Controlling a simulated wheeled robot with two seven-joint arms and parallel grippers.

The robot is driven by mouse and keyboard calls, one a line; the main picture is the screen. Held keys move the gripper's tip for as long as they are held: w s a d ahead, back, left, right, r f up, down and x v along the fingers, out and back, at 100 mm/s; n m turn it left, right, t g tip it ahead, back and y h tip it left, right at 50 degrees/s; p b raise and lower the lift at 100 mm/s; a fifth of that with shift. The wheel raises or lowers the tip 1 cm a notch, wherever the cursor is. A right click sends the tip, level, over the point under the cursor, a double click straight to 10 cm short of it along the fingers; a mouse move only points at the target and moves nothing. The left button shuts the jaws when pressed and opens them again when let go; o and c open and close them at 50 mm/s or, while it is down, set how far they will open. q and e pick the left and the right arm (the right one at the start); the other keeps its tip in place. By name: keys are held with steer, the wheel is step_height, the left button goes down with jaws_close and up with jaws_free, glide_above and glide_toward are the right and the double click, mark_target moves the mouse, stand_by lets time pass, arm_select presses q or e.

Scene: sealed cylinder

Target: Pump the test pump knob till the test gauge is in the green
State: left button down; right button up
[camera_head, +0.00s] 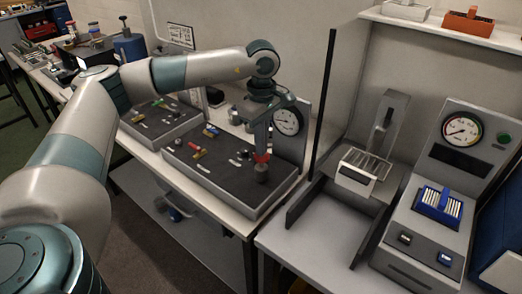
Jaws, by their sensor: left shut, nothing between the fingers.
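My left gripper (261,155) reaches in over the black-topped panel (215,180) on the middle bench and points straight down. It is shut with nothing between its fingers. A dark round knob (262,175) stands directly below it at the panel's right part, with red showing just above it. I cannot tell whether the fingers touch the knob. A round white-faced gauge (287,122) stands upright behind the gripper, partly covered by it; its needle is too small to read. My right gripper is not in view.
Small coloured fittings (198,154) lie on the panel. To the right, a grey console has a gauge with coloured bands (462,130) and a blue rack (438,206). A grey holder with a wire rack (366,165) stands between. A dark upright post (325,100) rises right of the panel.

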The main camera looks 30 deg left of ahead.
arm_select(q)
steer(key=shift+r+p, duration=0.4)
steer(key=shift+r, duration=0.6)
stand_by(0.3)
